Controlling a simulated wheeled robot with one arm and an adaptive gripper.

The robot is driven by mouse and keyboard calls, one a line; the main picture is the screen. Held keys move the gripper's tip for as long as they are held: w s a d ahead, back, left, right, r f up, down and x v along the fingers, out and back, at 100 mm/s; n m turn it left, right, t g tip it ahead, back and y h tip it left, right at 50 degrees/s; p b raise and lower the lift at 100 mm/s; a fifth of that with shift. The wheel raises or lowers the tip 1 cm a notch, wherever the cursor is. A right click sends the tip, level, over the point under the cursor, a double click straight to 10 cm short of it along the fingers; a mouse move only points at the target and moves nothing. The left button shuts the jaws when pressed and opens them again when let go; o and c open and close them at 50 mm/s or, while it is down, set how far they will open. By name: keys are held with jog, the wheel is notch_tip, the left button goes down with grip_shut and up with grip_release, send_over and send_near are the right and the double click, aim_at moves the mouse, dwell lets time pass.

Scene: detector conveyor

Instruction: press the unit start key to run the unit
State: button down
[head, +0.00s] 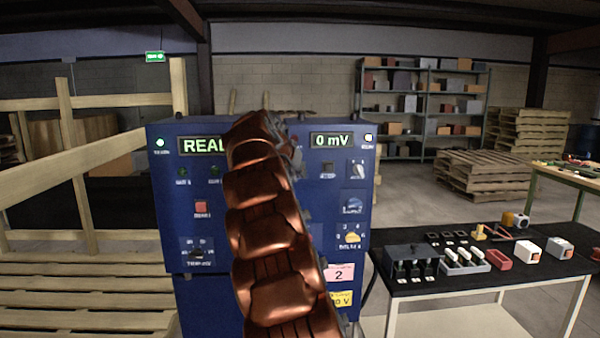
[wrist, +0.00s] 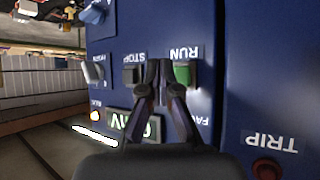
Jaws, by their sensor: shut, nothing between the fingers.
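The blue unit (head: 180,285) stands in front of me, its face partly hidden by my copper-coloured arm. In the wrist view its panel (wrist: 240,60) appears turned over. A green key (wrist: 185,73) sits by the label RUN, and a dark key (wrist: 131,75) by STOP. My gripper (wrist: 160,66) is shut and empty, its fingertips between these two keys, close beside the green one. I cannot tell if they touch the panel or the key. In the head view the dark STOP key (head: 328,169) shows right of my arm, while the green key and my fingertips are hidden.
The left display (head: 202,146) is partly covered; the right display (head: 331,140) reads 0 mV. A red key (head: 201,206) is at left on the panel. A red TRIP part (wrist: 267,168) is near the gripper. A black-topped table (head: 450,292) stands right.

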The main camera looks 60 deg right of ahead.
jog(key=s+a+b, duration=0.2)
jog(key=a, duration=0.1)
jog(key=shift+s, duration=0.2)
jog(key=shift+a, duration=0.1)
dwell(0.8)
jog(key=s+a+f+n+y+p, duration=0.1)
jog(key=a+f+n+y, duration=0.3)
jog(key=a, duration=0.7)
jog(key=s+a+f+n+y+p, duration=0.15)
jog(key=a+f, duration=0.35)
jog(key=a, duration=0.6)
jog(key=s+a+f+n+y, duration=0.1)
jog(key=s+a+f+n, duration=0.3)
jog(key=a, duration=0.7)
jog(key=s+a+f+n+g+y, duration=0.1)
jog(key=s+a+f+n, duration=0.1)
jog(key=s+a+f, duration=0.2)
jog(key=s+a+f+n+g+y+p, duration=0.1)
jog(key=s+a+f, duration=0.3)
jog(key=s+a, duration=0.4)
jog(key=s+a+f+n+g+y+p, duration=0.1)
jog(key=s+a+f+n, duration=0.3)
jog(key=a, duration=0.5)
jog(key=s+y, duration=0.1)
jog(key=s, duration=0.1)
jog(key=shift+s+a+f, duration=0.2)
jog(key=shift+s+a, duration=0.1)
jog(key=shift+a, duration=0.1)
